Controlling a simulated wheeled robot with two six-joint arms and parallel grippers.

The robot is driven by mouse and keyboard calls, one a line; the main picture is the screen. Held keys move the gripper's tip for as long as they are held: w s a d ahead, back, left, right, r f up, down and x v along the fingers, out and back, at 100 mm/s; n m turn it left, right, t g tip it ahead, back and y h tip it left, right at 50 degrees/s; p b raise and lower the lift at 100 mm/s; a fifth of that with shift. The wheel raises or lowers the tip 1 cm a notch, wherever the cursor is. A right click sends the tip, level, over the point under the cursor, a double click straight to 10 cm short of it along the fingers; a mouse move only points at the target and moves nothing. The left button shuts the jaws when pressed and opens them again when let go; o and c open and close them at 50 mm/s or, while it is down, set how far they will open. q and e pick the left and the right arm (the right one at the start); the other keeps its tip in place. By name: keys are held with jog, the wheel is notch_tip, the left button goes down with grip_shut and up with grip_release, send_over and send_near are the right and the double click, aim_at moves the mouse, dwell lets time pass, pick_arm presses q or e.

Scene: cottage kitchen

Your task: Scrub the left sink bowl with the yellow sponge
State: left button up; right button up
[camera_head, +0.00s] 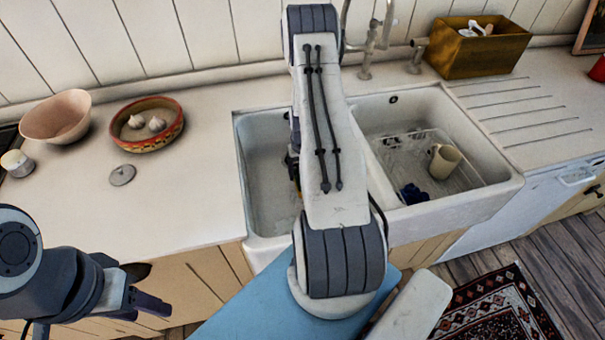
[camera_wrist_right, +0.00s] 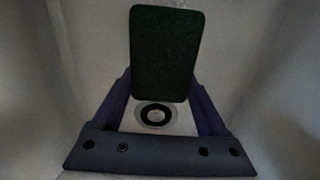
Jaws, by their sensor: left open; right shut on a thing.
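The left sink bowl (camera_head: 262,185) is white and partly hidden behind my right arm, which reaches over it. In the right wrist view, my right gripper (camera_wrist_right: 163,98) is shut on the sponge (camera_wrist_right: 163,50), whose dark green face is toward the camera. The bowl's round drain (camera_wrist_right: 156,114) shows just below the sponge. Whether the sponge touches the bowl floor I cannot tell. In the head view the right gripper is mostly hidden behind the arm. My left gripper (camera_head: 148,287) is open and empty at the lower left, in front of the counter.
The right bowl (camera_head: 480,160) holds a rack, a beige mug (camera_head: 445,161) and a dark blue item (camera_head: 412,194). The tap (camera_head: 375,40) rises behind the sink. A patterned bowl (camera_head: 147,143) and a pink bowl (camera_head: 56,118) stand on the left counter. A wooden box (camera_head: 480,55) is at back right.

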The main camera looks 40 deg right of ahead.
notch_tip(320, 180, up, 15)
jog(key=p, duration=1)
jog(key=shift+f, duration=0.15)
